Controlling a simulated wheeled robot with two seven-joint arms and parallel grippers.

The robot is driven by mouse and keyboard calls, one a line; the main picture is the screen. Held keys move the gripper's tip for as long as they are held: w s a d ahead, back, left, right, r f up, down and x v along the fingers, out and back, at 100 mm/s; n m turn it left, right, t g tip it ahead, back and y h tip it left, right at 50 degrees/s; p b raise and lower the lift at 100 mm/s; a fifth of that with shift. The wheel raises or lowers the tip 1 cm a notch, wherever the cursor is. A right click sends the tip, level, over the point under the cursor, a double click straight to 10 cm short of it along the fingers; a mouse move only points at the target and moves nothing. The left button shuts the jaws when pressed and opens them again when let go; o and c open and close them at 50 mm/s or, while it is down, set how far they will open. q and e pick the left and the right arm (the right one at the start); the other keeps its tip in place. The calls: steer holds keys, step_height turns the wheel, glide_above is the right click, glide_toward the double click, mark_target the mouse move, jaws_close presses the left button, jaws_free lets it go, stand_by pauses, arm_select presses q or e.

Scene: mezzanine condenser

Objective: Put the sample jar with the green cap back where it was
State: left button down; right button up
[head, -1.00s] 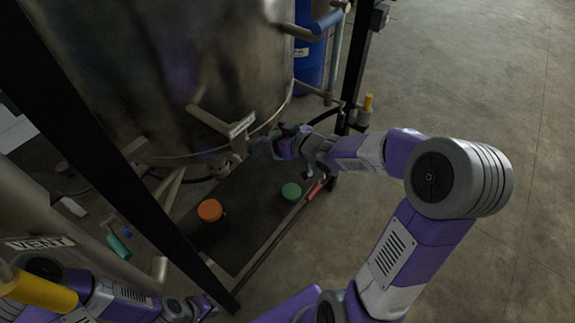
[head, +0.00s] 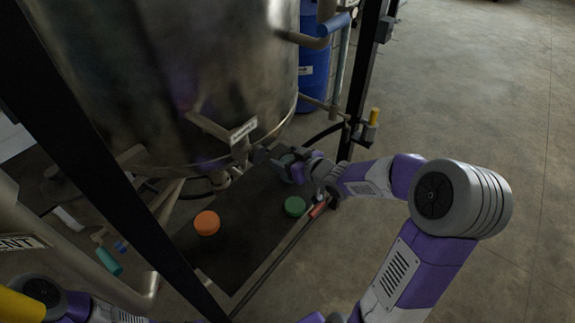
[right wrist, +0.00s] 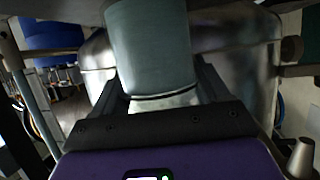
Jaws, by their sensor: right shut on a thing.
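My right gripper (head: 281,163) is over the far part of the dark shelf (head: 240,250), close to the tank's lower edge. It is shut on a grey-green cylindrical thing (right wrist: 152,50), which fills the space between the fingers in the right wrist view; its ends are not clear. A jar with a green cap (head: 295,206) stands on the shelf near its right edge, below my right gripper in the picture and apart from it. A jar with an orange cap (head: 207,223) stands further left. Both are seen mostly from above. My left gripper is out of view.
The large metal tank (head: 210,80) overhangs the shelf, with a labelled bracket (head: 243,131) close to my right gripper. A black post (head: 362,75) stands behind and a dark beam (head: 105,180) crosses at left. A red-handled tool (head: 318,210) lies at the shelf's right edge.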

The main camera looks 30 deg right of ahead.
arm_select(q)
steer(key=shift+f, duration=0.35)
arm_select(e)
steer(key=shift+f, duration=0.55)
steer(key=shift+f, duration=0.15)
steer(key=o, duration=1.2)
steer(key=shift+o, duration=0.2)
steer(key=shift+s+d+r, duration=0.1)
steer(key=shift+s+r, duration=0.2)
steer(key=shift+r, duration=0.05)
arm_select(q)
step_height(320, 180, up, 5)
steer(key=p, duration=0.5)
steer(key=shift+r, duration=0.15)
arm_select(e)
steer(key=v, duration=1.1)
steer(key=shift+s, duration=0.2)
